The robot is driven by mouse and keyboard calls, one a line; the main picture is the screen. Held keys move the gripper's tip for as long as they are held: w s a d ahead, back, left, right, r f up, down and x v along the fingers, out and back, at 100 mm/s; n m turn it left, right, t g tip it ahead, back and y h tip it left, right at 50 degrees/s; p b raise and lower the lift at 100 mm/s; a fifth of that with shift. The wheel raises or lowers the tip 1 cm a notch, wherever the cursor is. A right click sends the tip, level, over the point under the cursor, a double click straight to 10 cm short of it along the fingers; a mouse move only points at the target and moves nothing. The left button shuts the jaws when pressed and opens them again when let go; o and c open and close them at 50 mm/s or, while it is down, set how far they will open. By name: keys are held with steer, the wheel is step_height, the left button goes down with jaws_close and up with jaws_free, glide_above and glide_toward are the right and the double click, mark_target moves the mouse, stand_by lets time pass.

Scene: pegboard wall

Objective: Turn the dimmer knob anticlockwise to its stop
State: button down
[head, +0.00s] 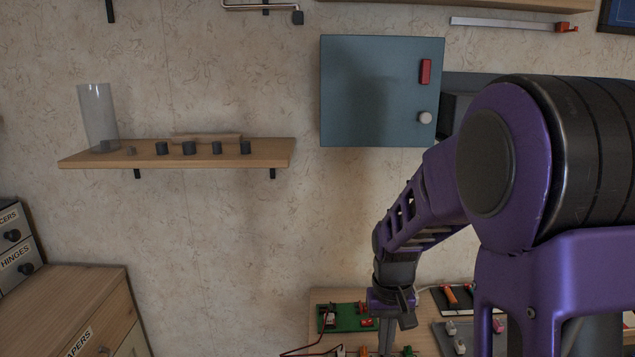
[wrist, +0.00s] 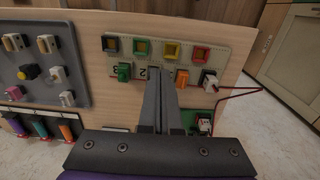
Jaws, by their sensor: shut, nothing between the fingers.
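My gripper (wrist: 158,88) is shut and empty. In the wrist view its two dark fingers lie together over the wooden panel, in front of a plate with coloured square buttons. In the head view my gripper (head: 396,312) is at the lower middle, above the panel. No part is clearly marked as the dimmer knob. A round yellow part (wrist: 29,72) with a dark collar sits among several toggles on a grey plate (wrist: 74,84), left of my fingers and apart from them. The fingers hide part of the panel's middle.
The panel (head: 318,304) also bears a green plate (head: 356,317) with red wires and a dark plate with coloured levers (wrist: 65,132). A blue-grey cabinet (head: 370,92) with a pale knob (head: 425,117) hangs above. A wall shelf (head: 80,160) carries a glass cylinder (head: 97,112).

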steer(key=shift+f, duration=0.8)
steer(key=shift+w+d, duration=0.3)
steer(key=shift+w, duration=0.25)
stand_by(0.4)
steer(key=shift+d+p, duration=0.4)
steer(key=shift+p, duration=0.2)
stand_by(0.6)
steer(key=shift+s+d+r, duration=0.1)
steer(key=shift+s+d, duration=0.05)
steer(key=shift+s, duration=0.2)
step_height(320, 180, up, 6)
steer(key=p, duration=0.4)
steer(key=shift+p, duration=0.35)
